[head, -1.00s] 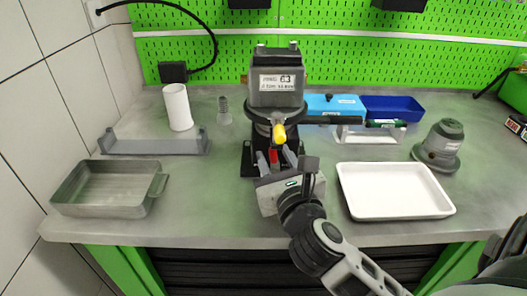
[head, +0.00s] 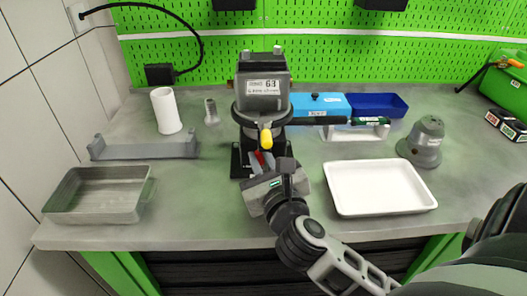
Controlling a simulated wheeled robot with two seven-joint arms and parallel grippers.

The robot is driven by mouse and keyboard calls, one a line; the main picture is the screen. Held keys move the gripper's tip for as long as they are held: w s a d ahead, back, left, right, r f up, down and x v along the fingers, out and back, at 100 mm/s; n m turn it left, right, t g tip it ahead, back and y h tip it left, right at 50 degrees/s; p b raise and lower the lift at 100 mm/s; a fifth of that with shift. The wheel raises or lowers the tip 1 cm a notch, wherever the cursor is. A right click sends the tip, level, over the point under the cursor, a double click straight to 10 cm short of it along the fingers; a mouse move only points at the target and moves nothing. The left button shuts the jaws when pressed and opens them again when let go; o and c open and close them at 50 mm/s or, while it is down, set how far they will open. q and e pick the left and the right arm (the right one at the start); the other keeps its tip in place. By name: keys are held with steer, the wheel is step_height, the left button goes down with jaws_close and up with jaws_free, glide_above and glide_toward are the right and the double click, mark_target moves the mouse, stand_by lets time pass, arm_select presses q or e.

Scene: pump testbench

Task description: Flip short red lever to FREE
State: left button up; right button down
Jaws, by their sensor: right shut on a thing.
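The pump testbench unit (head: 263,88) stands upright at the middle of the bench, with a grey block marked 63 on top. A yellow-tipped lever (head: 266,138) points towards me from its collar. The short red lever (head: 260,158) shows as a small red strip below the yellow tip, just beyond my right gripper. My right gripper (head: 262,171) reaches in from the front right at the foot of the unit. Its fingers are shut at the red lever, and the gripper body hides most of the contact. My left gripper is out of view.
A grey metal tray (head: 60,212) lies at the left, and a white tray (head: 411,204) at the right. A white cylinder (head: 166,111), a grey bracket (head: 145,151), a blue bin (head: 388,104) and a grey conical part (head: 425,142) stand around the unit.

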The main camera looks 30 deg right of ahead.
steer(key=n+p, duration=0.2)
steer(key=p, duration=0.1)
steer(key=shift+w+a+r+g+p, duration=0.25)
steer(key=shift+a+g+p, duration=0.05)
steer(key=shift+a+g, duration=0.1)
steer(key=shift+w+a+f+n+g, duration=0.2)
steer(key=shift+a+f+n, duration=0.1)
steer(key=shift+n, duration=0.4)
steer(key=shift+w+a+f+n+g, duration=0.15)
steer(key=shift+f+n+g, duration=0.1)
steer(key=shift+n, duration=0.45)
steer(key=shift+s, duration=0.1)
steer(key=c, duration=1.4)
jaws_free()
steer(key=shift+f, duration=0.1)
